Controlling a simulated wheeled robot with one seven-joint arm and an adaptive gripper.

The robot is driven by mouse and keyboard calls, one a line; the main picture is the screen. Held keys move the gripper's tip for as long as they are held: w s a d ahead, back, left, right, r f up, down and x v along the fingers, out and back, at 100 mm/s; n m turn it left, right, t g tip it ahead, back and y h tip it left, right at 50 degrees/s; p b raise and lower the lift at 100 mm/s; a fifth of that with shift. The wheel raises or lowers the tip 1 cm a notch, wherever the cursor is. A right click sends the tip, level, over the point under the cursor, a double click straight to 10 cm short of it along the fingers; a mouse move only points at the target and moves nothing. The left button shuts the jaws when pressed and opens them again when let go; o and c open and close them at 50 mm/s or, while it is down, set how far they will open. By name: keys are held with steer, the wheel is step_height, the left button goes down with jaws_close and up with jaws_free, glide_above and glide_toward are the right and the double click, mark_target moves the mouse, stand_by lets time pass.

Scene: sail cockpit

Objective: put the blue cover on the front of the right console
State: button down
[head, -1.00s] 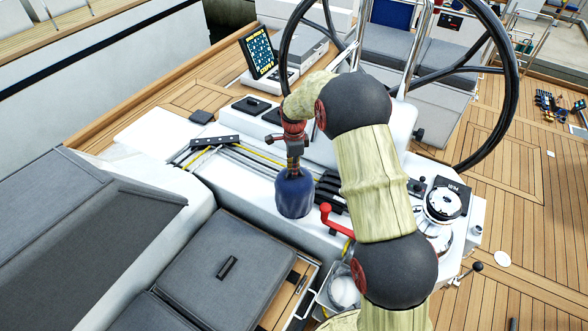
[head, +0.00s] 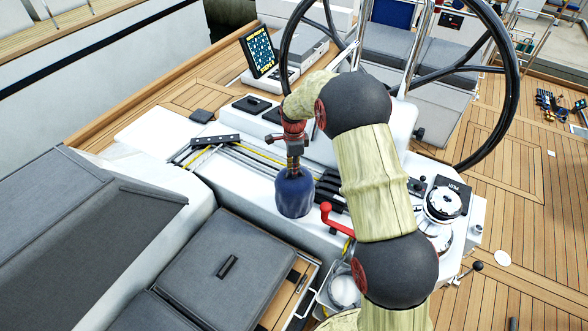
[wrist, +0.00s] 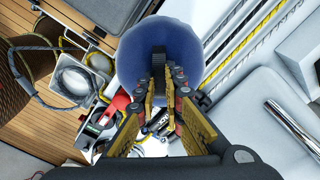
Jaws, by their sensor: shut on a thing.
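The blue cover (head: 295,193) hangs below my gripper (head: 293,160) in the head view, in front of the white console (head: 240,190). It also shows in the wrist view (wrist: 133,55) as a rounded blue shape at the fingertips. My gripper (wrist: 159,85) is shut on a dark part at the middle of the cover. The console's winch (head: 445,202) stands at the right end, apart from the cover. My arm hides part of the console. I cannot tell how far the cover is above the console surface.
A red handle (head: 333,220) is close to the right of the cover. Black clutches (head: 330,187) and ropes lie behind it. The steering wheel (head: 512,90) rises behind my arm. A grey seat cushion (head: 215,270) lies in front. A bucket (head: 343,290) stands below the console.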

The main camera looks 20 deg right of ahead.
steer(key=shift+f, duration=0.35)
stand_by(0.3)
steer(key=shift+f+b, duration=0.3)
steer(key=shift+f, duration=0.05)
steer(key=shift+f+b, duration=0.65)
steer(key=shift+f, duration=0.85)
stand_by(0.3)
steer(key=c, duration=1.9)
jaws_free()
steer(key=o, duration=0.4)
steer(key=shift+o, duration=0.8)
